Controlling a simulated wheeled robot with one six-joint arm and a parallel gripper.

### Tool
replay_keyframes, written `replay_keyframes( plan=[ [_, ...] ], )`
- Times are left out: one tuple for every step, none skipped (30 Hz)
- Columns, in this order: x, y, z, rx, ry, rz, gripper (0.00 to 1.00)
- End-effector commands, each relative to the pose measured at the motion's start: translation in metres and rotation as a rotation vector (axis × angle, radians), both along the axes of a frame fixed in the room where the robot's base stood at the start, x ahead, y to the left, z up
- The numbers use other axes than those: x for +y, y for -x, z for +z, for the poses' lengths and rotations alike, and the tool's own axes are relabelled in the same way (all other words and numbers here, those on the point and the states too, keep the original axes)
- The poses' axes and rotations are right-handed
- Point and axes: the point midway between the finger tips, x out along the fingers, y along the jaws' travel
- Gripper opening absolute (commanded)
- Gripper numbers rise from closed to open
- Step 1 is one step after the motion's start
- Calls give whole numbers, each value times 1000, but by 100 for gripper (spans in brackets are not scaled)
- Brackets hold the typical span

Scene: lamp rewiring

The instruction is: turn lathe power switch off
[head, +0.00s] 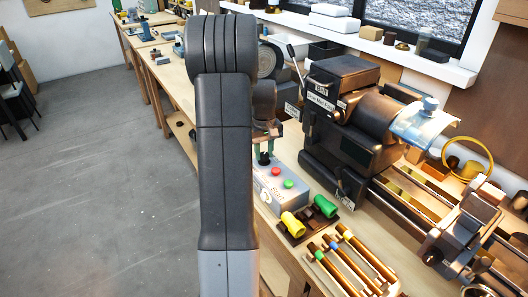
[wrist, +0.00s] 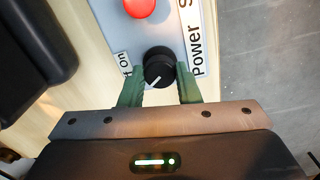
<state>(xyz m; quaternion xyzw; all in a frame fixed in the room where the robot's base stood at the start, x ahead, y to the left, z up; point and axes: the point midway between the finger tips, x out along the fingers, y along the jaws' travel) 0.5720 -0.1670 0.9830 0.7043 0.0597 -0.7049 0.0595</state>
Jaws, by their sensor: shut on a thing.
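The power switch is a round black knob (wrist: 159,63) on a grey control box (head: 262,190). In the wrist view its white pointer line slants toward the lower left. A label ending in "on" (wrist: 124,64) sits left of it and a "Power S…" label (wrist: 195,40) right of it. My gripper (wrist: 160,76) has its green fingers on either side of the knob and is shut on it. In the head view my gripper (head: 265,157) reaches down at the box's far end, and my arm hides part of the box.
The box carries a red button (head: 276,171) and a green button (head: 289,184). The dark lathe (head: 345,140) stands close to the right. Yellow- and green-handled pieces (head: 293,223) and several rods (head: 345,262) lie in front. The floor at left is clear.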

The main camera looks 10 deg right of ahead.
Motion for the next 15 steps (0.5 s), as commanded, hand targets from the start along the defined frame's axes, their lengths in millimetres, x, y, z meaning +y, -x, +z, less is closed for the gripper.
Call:
replay_keyframes(
  plan=[
    [0, -1, 1, -3, 1, 29, 7],
    [0, -1, 1, -3, 1, 46, 7],
    [0, -1, 1, -3, 1, 69, 7],
    [0, -1, 1, -3, 1, 84, 7],
    [0, -1, 1, -3, 1, 99, 7],
    [0, -1, 1, -3, 1, 116, 7],
    [0, -1, 1, -4, 1, 128, 7],
    [0, -1, 1, -4, 1, 138, 7],
    [0, -1, 1, -4, 1, 151, 7],
    [0, -1, 1, -4, 1, 159, 7],
    [0, -1, 1, -4, 1, 166, 7],
    [0, -1, 1, -4, 1, 175, 7],
    [0, -1, 1, -4, 1, 180, 7],
    [0, -1, 2, -4, 1, 185, 7],
    [0, -1, 2, -4, 1, 189, 7]
  ],
)
